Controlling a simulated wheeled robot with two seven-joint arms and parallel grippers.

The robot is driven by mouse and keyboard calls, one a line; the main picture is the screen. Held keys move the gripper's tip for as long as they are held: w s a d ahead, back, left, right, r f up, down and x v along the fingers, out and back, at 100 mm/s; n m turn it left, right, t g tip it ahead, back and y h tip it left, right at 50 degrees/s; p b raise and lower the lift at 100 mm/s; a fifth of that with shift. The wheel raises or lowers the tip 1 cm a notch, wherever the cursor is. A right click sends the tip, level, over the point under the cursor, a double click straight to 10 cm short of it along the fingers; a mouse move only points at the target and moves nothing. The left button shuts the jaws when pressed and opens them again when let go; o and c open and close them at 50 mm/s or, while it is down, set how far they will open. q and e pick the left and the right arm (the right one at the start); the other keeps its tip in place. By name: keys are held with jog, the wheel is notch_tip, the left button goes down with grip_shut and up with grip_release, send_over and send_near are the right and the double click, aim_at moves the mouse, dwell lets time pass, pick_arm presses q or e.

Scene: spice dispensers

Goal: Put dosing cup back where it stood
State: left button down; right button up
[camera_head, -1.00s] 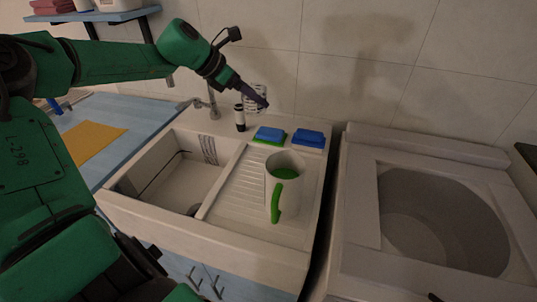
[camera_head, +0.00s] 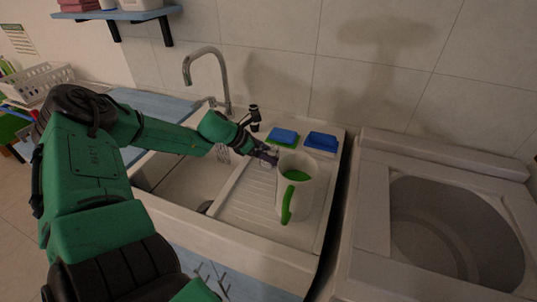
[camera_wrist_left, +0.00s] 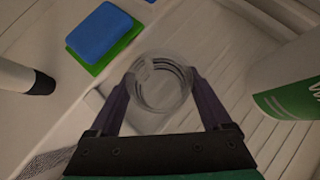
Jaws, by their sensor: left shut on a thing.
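The dosing cup (camera_wrist_left: 162,82) is a small clear, round, ribbed cup. In the wrist view it sits between the two fingers of my left gripper (camera_wrist_left: 160,96), which is shut on it. In the head view my left gripper (camera_head: 267,154) is low over the back left of the ridged drainboard (camera_head: 248,200), beside the white jug (camera_head: 308,188). The cup is hard to make out there. I cannot tell whether its base touches the surface. My right gripper is not in view.
The white jug with a green handle stands close right of the gripper. Blue-and-green sponges (camera_head: 283,136) and (camera_head: 321,141) lie behind. A black-capped bottle (camera_head: 254,118) and the faucet (camera_head: 224,80) stand back left. The sink basin (camera_head: 180,185) is left, an open washing machine (camera_head: 372,200) right.

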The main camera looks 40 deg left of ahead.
pick_arm(q)
jog(key=shift+f, duration=0.15)
grip_release()
jog(key=shift+d, duration=0.1)
